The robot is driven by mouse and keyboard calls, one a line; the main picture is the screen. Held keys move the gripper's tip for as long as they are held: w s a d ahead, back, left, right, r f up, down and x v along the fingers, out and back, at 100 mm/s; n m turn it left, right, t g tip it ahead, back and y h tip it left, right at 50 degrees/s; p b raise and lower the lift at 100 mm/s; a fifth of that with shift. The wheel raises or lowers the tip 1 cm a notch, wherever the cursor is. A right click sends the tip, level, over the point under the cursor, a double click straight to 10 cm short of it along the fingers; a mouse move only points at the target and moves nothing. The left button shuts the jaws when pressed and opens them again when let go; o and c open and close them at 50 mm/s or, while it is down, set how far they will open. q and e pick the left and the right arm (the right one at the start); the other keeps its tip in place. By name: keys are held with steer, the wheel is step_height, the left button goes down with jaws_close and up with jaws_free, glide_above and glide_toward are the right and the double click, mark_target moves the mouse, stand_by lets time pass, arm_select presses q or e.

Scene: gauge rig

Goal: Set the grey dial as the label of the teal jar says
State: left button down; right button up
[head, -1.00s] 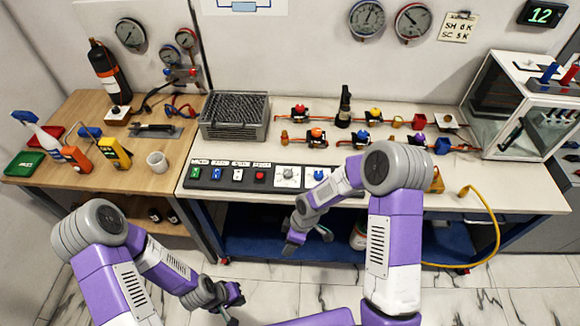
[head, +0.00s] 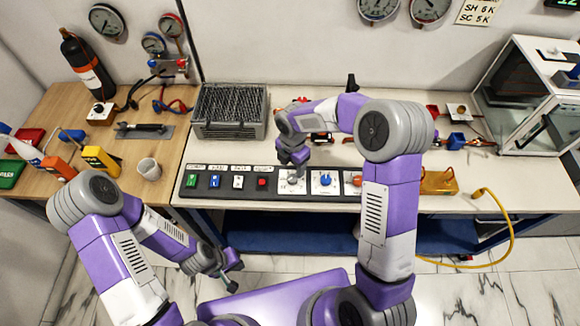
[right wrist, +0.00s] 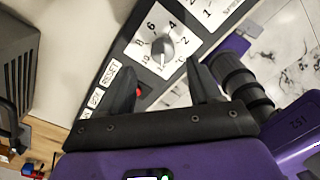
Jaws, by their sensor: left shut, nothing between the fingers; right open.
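The grey dial (head: 290,182) sits on a white plate in the black control panel (head: 225,184) along the bench's front. In the right wrist view the grey knob (right wrist: 163,48) shows with numbers around it; its exact setting is hard to read. My right gripper (head: 296,165) is over the panel by this dial. In the right wrist view its fingers (right wrist: 160,70) are open and empty, with the knob just beyond the gap. My left gripper (head: 232,279) is shut and empty, low in front of the bench. I cannot make out the teal jar or its label.
A blue dial (head: 325,180) and a red-orange control sit right of the grey dial. Coloured buttons, including a red one (head: 262,183), are to its left. A yellow cable (head: 510,230) hangs at right.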

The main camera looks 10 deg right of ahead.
mark_target(293, 178)
steer(key=f, duration=0.6)
steer(key=shift+s+f, duration=0.1)
steer(key=shift+s, duration=0.15)
steer(key=shift+c, duration=0.2)
steer(key=c, duration=1)
steer(key=shift+b, duration=0.35)
